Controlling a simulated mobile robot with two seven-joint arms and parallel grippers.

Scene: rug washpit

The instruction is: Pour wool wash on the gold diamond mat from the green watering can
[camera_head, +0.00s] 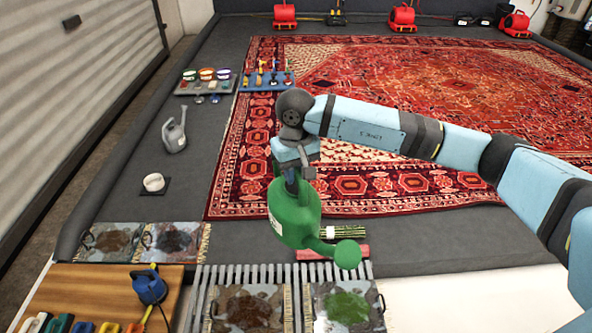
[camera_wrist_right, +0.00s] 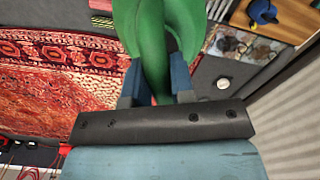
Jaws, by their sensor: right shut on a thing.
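My right gripper (camera_head: 296,172) is shut on the green watering can (camera_head: 290,215), near its top. The can hangs tilted, its round spout head (camera_head: 347,254) pointing to the lower right, above the front grate. In the right wrist view, the gripper's blue fingers (camera_wrist_right: 157,88) sit either side of the green can (camera_wrist_right: 152,35). Below the spout lies a grey mat with a bright green patch (camera_head: 347,307). Left of it lies a mat with a brown patch (camera_head: 247,308). I cannot make out a gold diamond on either. No stream shows. My left gripper is out of view.
A slatted grate (camera_head: 297,292) carries the two front mats. Two more stained mats (camera_head: 112,240) lie at left. A grey watering can (camera_head: 174,132) and white round item (camera_head: 153,183) stand beyond. A wooden board (camera_head: 100,290) holds brushes. A large red rug (camera_head: 380,90) fills the back.

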